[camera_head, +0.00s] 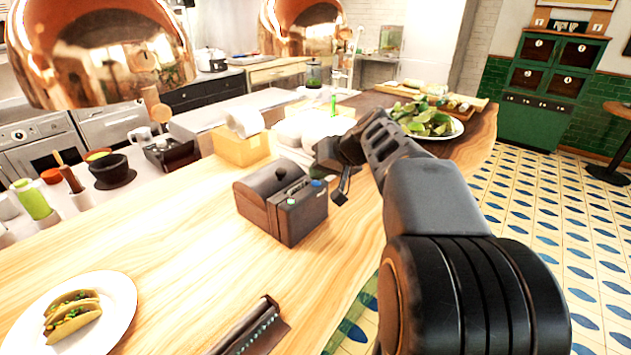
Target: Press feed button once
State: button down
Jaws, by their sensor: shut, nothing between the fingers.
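A dark box-shaped printer (268,208) stands on the wooden counter near the middle of the view. Its front panel faces right and carries a small blue button (316,183) at the upper right and a small green spot (291,201) lower left of it. No label is readable, so I cannot tell which one is the feed button. My gripper (341,194) is shut and empty. It hangs just right of the printer's front panel, close to the blue button, with a gap showing between them. My arm comes in from the lower right.
A plate with tacos (72,318) and a dark folder-like object (252,328) lie on the near counter. A yellow box (240,148) stands behind the printer. A plate of greens (425,120) is behind my arm. Copper lamps (100,50) hang above. Bare wood lies left of the printer.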

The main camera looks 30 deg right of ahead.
jog(key=shift+r, duration=0.1)
jog(key=shift+r+p, duration=0.55)
jog(key=shift+r, duration=0.2)
jog(key=shift+r+p, duration=1.75)
jog(key=shift+r, duration=0.8)
